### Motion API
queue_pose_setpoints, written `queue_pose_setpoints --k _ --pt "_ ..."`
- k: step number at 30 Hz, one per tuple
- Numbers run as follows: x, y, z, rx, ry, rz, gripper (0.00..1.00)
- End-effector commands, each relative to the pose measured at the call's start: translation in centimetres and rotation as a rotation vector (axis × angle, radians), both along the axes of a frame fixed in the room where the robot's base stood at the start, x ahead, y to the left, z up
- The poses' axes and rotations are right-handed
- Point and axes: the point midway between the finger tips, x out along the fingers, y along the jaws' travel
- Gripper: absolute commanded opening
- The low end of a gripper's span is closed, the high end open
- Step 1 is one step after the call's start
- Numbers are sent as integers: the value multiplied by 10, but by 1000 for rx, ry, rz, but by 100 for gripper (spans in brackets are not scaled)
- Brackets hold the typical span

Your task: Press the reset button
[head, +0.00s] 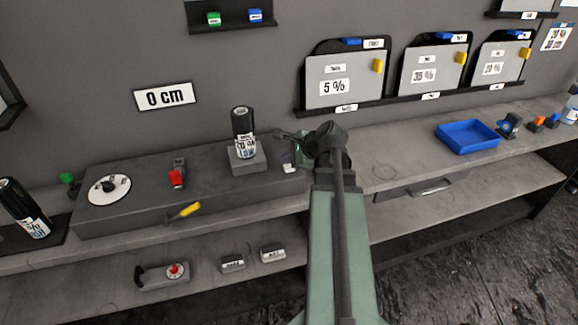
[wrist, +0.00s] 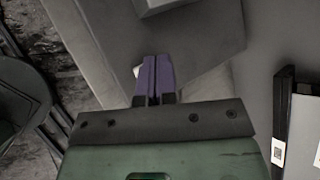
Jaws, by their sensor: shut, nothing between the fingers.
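My gripper (head: 287,157) is over the right end of the dark grey raised bench unit, beside the grey block with the roll. In the wrist view its purple fingers (wrist: 156,78) are closed together, with nothing between them. A small white piece (head: 290,169) sits just below the fingertips in the head view. A pale surface (wrist: 190,83) shows behind the fingers in the wrist view, partly hidden by them. No readable label marks either as the reset button, and I cannot tell whether the fingertips touch it.
A black film roll (head: 243,135) stands on a grey block (head: 247,165) left of my gripper. A blue tray (head: 468,137) stands right.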

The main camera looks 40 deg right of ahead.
Motion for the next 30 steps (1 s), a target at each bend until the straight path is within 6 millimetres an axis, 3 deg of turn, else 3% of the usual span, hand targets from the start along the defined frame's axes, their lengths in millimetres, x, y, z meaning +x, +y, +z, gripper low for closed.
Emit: queue_pose_setpoints --k 15,30 --pt "0 0 50 0 0 0 0" --pt "0 0 50 0 0 0 0"
